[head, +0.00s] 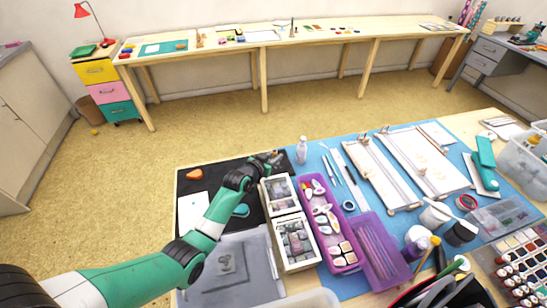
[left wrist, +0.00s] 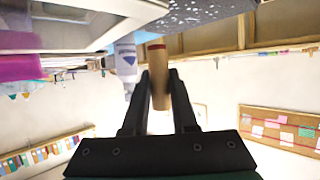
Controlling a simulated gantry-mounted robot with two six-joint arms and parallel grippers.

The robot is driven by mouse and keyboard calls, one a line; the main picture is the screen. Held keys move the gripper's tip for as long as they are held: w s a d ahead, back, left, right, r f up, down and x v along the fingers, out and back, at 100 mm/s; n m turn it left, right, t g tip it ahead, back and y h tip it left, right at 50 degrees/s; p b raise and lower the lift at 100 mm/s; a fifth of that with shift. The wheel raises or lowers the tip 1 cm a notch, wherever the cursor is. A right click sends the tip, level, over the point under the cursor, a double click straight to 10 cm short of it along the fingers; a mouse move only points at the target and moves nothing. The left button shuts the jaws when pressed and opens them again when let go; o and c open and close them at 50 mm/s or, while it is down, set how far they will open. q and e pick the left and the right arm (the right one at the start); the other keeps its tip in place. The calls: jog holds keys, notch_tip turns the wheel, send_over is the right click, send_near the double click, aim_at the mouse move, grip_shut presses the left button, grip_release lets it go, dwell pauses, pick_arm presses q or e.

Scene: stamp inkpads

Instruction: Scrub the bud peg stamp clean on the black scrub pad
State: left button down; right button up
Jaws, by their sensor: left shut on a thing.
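My left gripper (head: 274,160) is at the far right corner of a black pad-like sheet (head: 225,172) in the head view. In the left wrist view its fingers (left wrist: 159,95) are shut on a wooden peg stamp (left wrist: 157,65) with a dark red band near its far end. A dark speckled surface (left wrist: 215,12) lies just beyond the peg's far end; I cannot tell whether they touch. The peg's stamping face and any bud mark are hidden. In the head view the peg is too small to make out behind my gripper. My right gripper is not in view.
A white bottle (head: 302,150) stands close right of my left gripper. Boxes of stamps (head: 295,240) and a purple tray (head: 345,262) lie nearer.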

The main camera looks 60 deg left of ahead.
aim_at(274, 151)
pick_arm(q)
jog(key=shift+d+r+p, duration=0.1)
jog(key=shift+r+p, duration=0.2)
jog(key=shift+r, duration=0.3)
jog(key=shift+r+p, duration=1.4)
jog(key=shift+r, duration=0.2)
